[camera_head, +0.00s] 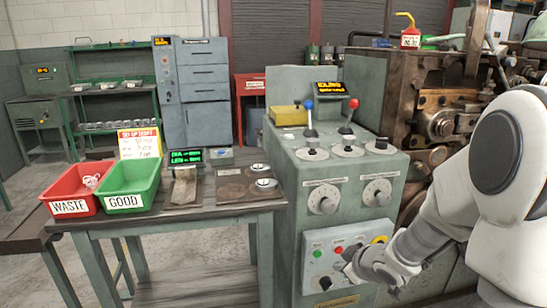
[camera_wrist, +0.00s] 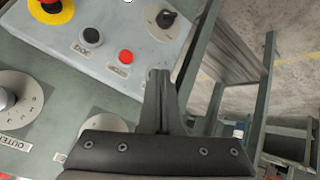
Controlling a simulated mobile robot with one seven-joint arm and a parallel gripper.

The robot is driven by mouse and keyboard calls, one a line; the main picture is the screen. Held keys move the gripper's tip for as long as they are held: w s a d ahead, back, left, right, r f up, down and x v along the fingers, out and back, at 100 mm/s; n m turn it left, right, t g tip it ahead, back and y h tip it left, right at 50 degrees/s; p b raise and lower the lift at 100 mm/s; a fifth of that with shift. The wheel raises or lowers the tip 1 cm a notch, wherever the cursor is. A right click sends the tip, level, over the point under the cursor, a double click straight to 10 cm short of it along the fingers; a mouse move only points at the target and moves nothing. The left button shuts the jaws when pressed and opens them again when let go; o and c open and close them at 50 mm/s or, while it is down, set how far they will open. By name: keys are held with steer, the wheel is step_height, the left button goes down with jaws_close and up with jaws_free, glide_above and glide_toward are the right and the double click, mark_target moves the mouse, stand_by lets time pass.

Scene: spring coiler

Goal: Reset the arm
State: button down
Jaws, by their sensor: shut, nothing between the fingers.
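My white arm reaches in from the right in the head view. My gripper (camera_head: 349,268) is in front of the lower control panel (camera_head: 312,268) of the green machine. In the wrist view my gripper (camera_wrist: 160,74) is shut, its fingers together with nothing between them. The fingertips overlap the panel's edge in that view; I cannot tell whether they touch it. A red button (camera_wrist: 125,56), a black button (camera_wrist: 92,36), a black rotary switch (camera_wrist: 166,18) and a yellow-ringed emergency stop (camera_wrist: 52,10) show near them. A dial (camera_wrist: 96,126) is partly hidden behind my gripper.
The machine carries two large dials (camera_head: 323,199) and blue- and red-topped levers (camera_head: 309,106). A table (camera_head: 170,222) to its left bears a red WASTE bin (camera_head: 72,190) and a green GOOD bin (camera_head: 130,186). Dark machinery (camera_head: 436,125) stands at right. Some floor (camera_head: 225,240) shows.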

steer(key=s+d+r+m+h, duration=0.2)
steer(key=s+r+m+h, duration=0.4)
steer(key=r, duration=0.6)
steer(key=s+a+r+m+g+y, duration=0.1)
steer(key=s+a+r+y, duration=0.15)
steer(key=s, duration=0.65)
steer(key=s+a+r+m+g+y, duration=0.1)
steer(key=s+a+r+m+g, duration=0.15)
steer(key=s, duration=0.65)
step_height(320, 180, up, 20)
steer(key=s+p, duration=0.1)
steer(key=p, duration=2)
steer(key=shift+a+r+n, duration=0.2)
steer(key=shift+a+n, duration=0.25)
steer(key=shift+d+t, duration=0.15)
steer(key=shift+t, duration=0.1)
